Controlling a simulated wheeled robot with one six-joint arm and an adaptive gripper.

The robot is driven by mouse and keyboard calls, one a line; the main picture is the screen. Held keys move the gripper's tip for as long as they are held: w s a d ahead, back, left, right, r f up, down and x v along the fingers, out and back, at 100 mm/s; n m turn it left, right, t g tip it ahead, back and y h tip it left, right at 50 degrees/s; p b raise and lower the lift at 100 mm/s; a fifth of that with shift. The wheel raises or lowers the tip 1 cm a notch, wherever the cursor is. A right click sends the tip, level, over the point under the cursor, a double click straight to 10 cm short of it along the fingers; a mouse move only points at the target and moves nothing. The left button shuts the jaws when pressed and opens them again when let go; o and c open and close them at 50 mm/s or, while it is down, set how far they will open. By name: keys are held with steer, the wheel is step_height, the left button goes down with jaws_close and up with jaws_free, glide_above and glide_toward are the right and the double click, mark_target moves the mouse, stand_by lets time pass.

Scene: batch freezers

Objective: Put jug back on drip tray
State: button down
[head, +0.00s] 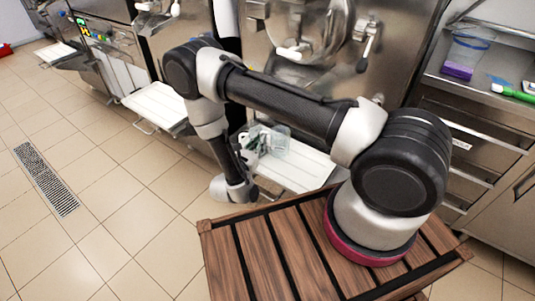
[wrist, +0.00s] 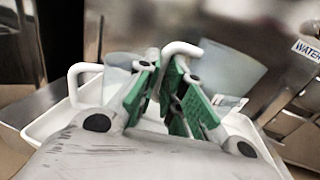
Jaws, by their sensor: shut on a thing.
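The jug (head: 275,142) is clear and see-through, and in the head view it is beside my gripper (head: 250,141). In the wrist view the jug's clear wall (wrist: 232,72) is beyond the green-padded fingers of my gripper (wrist: 172,78). The fingers are shut on a pale handle (wrist: 181,48), which appears to be the jug's. The white drip tray (head: 306,168) is under the jug in the head view, and its rim shows in the wrist view (wrist: 48,127). I cannot tell whether the jug touches the tray; its base is hidden.
Steel freezers with spouts and levers (head: 368,45) stand behind the tray. Another white tray (head: 157,105) is to the left. A steel counter at the right holds a clear container (head: 467,50) and a purple sponge (head: 457,70). A floor grate (head: 45,180) lies in open tiled floor.

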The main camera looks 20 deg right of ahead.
steer(key=shift+f, duration=2.95)
steer(key=c, duration=1.5)
jaws_free()
steer(key=shift+f, duration=0.15)
